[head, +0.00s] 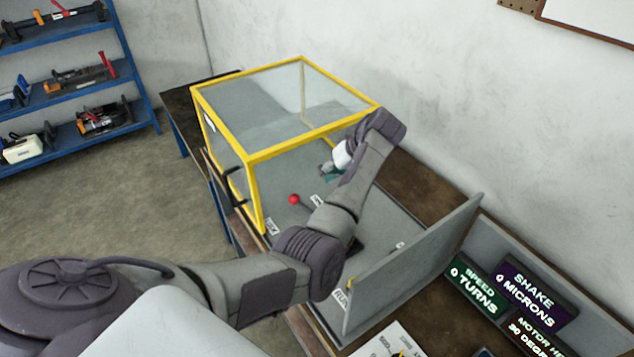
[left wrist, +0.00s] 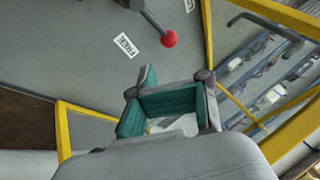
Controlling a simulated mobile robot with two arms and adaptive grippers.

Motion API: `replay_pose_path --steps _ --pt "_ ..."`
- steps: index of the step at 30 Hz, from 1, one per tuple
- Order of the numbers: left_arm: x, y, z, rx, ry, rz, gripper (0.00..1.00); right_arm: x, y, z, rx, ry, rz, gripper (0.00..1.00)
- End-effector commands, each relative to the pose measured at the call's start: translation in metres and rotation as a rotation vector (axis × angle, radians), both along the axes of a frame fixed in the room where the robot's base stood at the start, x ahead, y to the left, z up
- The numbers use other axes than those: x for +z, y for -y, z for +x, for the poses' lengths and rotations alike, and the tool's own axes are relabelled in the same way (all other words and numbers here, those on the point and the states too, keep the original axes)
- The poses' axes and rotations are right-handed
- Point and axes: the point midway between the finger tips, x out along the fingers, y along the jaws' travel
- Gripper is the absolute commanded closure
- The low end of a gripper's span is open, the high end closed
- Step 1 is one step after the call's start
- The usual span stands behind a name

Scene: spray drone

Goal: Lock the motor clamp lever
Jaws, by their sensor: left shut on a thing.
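The lever with a red ball knob (head: 293,199) stands on the grey bench plate by the front of the yellow-framed clear box. In the left wrist view the red knob (left wrist: 169,39) is at top centre, on a dark arm beside a white label (left wrist: 125,45). My left gripper (head: 329,172) has teal fingers and is at the right part of the box, apart from the knob and to its upper right. In the wrist view the gripper (left wrist: 172,105) shows a pale patch between its fingers; what it holds is unclear. My right gripper is not in view.
The yellow-framed box (head: 252,153) has clear panels and a dark handle (head: 236,187). A grey upright panel (head: 412,268) and display signs (head: 523,296) stand at the right. A blue shelf rack (head: 68,75) is at the back left.

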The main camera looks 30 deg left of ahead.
Motion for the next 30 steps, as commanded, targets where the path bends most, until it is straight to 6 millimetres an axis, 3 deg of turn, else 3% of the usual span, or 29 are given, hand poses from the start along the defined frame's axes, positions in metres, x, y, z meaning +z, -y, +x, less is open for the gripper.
replay_pose_path --steps 4,12,23,30 --pt "0.002 0.011 0.016 -0.012 -0.003 -0.002 1.00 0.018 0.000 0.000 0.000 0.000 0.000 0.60" --pt "-0.006 0.024 0.029 -0.029 0.002 -0.004 1.00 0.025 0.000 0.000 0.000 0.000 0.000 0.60" --pt "-0.011 0.021 0.028 -0.027 0.002 -0.004 1.00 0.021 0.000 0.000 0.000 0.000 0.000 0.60" --pt "-0.045 0.002 0.025 -0.024 0.001 -0.003 1.00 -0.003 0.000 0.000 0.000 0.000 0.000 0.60"
